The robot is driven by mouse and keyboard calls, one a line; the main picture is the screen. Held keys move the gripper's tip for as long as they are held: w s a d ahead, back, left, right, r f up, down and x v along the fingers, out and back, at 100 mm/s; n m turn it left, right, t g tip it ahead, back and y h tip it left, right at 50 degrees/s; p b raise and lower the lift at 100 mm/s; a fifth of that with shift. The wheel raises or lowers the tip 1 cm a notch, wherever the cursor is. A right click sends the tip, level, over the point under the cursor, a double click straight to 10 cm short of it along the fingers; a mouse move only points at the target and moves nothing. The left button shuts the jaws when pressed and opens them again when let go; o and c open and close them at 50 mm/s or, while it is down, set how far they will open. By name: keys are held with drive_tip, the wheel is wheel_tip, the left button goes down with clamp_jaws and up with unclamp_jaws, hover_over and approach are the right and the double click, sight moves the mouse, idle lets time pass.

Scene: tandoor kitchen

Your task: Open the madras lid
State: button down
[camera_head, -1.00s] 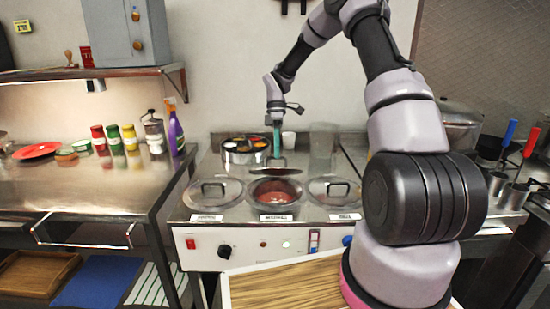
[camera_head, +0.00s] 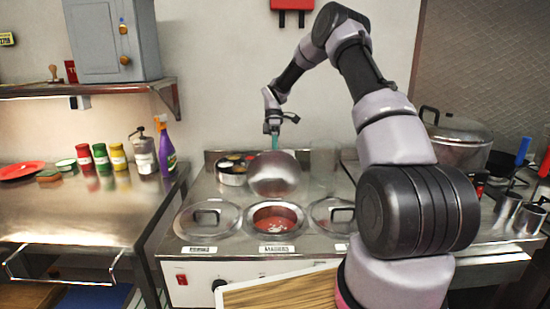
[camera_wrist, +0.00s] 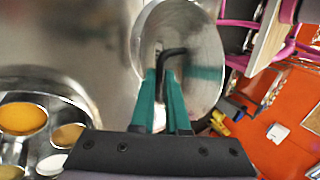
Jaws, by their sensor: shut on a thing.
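The middle pot (camera_head: 277,217) in the steel counter unit stands open, with red sauce inside. The label in front of it is too small to read surely. Its round steel lid (camera_head: 275,180) is in the air behind the pot, tipped steeply with its broad face towards the head camera. My gripper (camera_head: 272,140) is above and behind the lid, its teal fingers shut on the lid's dark handle. The wrist view shows the lid (camera_wrist: 205,50) and the black handle (camera_wrist: 172,52) between the fingertips (camera_wrist: 162,82).
Lidded pots flank the open one, left (camera_head: 208,219) and right (camera_head: 331,217). A round spice tin (camera_head: 232,178) stands behind, left of the raised lid. A large pot (camera_head: 458,145) stands at right. A wooden board (camera_head: 280,293) is in front.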

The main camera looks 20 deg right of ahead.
drive_tip(key=shift+w+d+f, duration=0.15)
drive_tip(key=shift+f, duration=0.15)
drive_tip(key=c, duration=0.9)
unclamp_jaws()
drive_tip(key=shift+r, duration=0.1)
drive_tip(key=shift+w, duration=0.1)
drive_tip(key=v, duration=1)
drive_tip(key=shift+w+r, duration=0.2)
drive_tip(key=shift+r, duration=0.1)
